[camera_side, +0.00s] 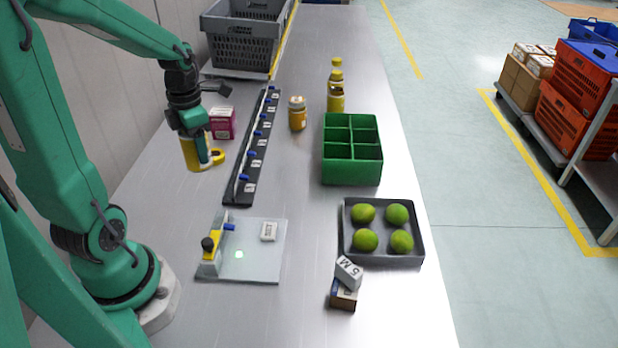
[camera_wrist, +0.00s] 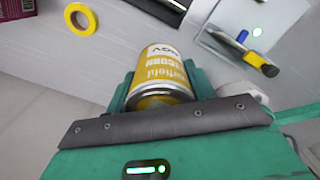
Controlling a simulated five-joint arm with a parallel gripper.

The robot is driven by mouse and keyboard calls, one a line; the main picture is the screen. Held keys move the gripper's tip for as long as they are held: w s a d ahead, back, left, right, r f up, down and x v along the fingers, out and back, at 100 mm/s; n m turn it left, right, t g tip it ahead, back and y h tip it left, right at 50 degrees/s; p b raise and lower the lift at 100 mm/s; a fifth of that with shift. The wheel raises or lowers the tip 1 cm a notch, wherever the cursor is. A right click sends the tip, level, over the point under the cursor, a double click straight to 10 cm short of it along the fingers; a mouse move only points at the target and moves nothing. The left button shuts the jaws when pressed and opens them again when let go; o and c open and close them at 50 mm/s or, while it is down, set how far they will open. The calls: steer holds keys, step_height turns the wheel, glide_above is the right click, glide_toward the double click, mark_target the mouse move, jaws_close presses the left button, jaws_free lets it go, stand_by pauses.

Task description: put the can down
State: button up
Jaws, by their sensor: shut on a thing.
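The can (camera_side: 190,153) is yellow with a white label band. It is upright or nearly so, at the left of the table in the side view. My gripper (camera_side: 201,150) is shut around it, and a finger covers part of its side. In the wrist view the can (camera_wrist: 162,72) sits between my green fingers, with its printed label and metal rim showing. I cannot tell whether its base touches the table.
A yellow tape roll (camera_side: 218,156) lies close beside the can. A magenta box (camera_side: 222,123) stands behind it. A black strip with blue knobs (camera_side: 240,178) runs to the right. Bare table (camera_side: 165,205) lies in front, before the grey fixture plate (camera_side: 262,262).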

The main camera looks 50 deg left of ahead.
steer(key=w+d+m, duration=0.7)
steer(key=w+d, duration=0.2)
steer(key=d, duration=0.4)
steer(key=d+m, duration=0.4)
steer(key=d, duration=0.5)
steer(key=s+d+m, duration=0.1)
steer(key=d+m, duration=0.3)
steer(key=d, duration=0.6)
steer(key=s+d+m, duration=0.1)
steer(key=d+m, duration=0.3)
steer(key=d, duration=0.6)
steer(key=shift+s+d+r, duration=0.2)
steer(key=shift+r, duration=0.15)
steer(key=s+d+m, duration=0.2)
steer(key=s+d, duration=0.2)
steer(key=s+d+m, duration=0.2)
steer(key=s+d, duration=0.2)
steer(key=d, duration=0.1)
steer(key=s+d+m, duration=0.2)
steer(key=s+d, duration=0.2)
steer(key=d, duration=0.1)
steer(key=shift+f+m, duration=0.2)
steer(key=shift+m, duration=0.2)
steer(key=shift+w, duration=0.1)
